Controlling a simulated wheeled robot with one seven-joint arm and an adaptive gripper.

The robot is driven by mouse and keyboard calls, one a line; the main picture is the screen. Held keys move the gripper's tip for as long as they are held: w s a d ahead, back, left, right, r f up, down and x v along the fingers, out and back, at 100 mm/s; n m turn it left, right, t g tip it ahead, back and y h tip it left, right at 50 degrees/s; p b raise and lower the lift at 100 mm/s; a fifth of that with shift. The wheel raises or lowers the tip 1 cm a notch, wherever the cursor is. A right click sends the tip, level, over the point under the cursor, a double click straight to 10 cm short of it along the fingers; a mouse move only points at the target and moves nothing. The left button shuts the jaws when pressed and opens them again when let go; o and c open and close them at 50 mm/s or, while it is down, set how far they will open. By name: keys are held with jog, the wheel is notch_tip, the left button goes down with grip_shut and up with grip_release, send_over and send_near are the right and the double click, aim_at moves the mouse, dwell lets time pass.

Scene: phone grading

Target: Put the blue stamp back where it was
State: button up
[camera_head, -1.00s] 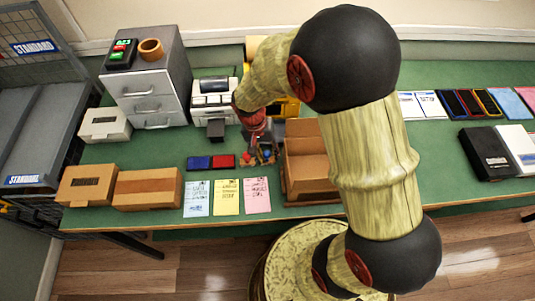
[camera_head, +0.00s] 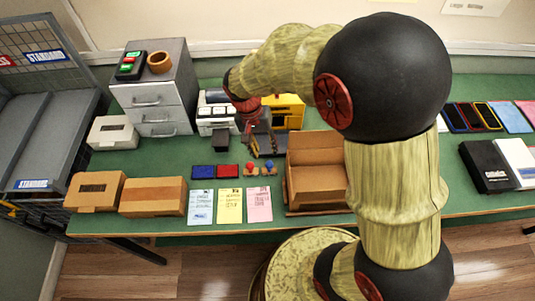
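The blue stamp (camera_head: 269,168) stands on the green table beside the red stamp (camera_head: 252,169), at its right; both are small here. A blue ink pad (camera_head: 203,172) and a red ink pad (camera_head: 228,171) lie to their left. My gripper (camera_head: 263,150) hangs just behind and above the stamps. Its dark fingers look spread, with nothing seen between them. It appears apart from the blue stamp.
An open cardboard box (camera_head: 316,181) stands close right of the stamps. Blue, yellow and pink sheets (camera_head: 230,205) lie in front. A white printer-like machine (camera_head: 217,113) and a yellow device (camera_head: 289,110) stand behind. Cardboard boxes (camera_head: 152,196) lie at the left.

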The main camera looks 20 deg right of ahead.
jog(key=s+d+r+n+t+y, duration=0.1)
jog(key=s+r+n+t, duration=0.1)
jog(key=s+r, duration=0.5)
jog(key=s+r+n+t, duration=0.3)
jog(key=s+r, duration=0.5)
jog(key=r, duration=0.6)
jog(key=shift+d+t+y, duration=0.35)
jog(key=shift+t+y, duration=0.05)
jog(key=shift+t, duration=0.5)
jog(key=shift+f+b, duration=0.3)
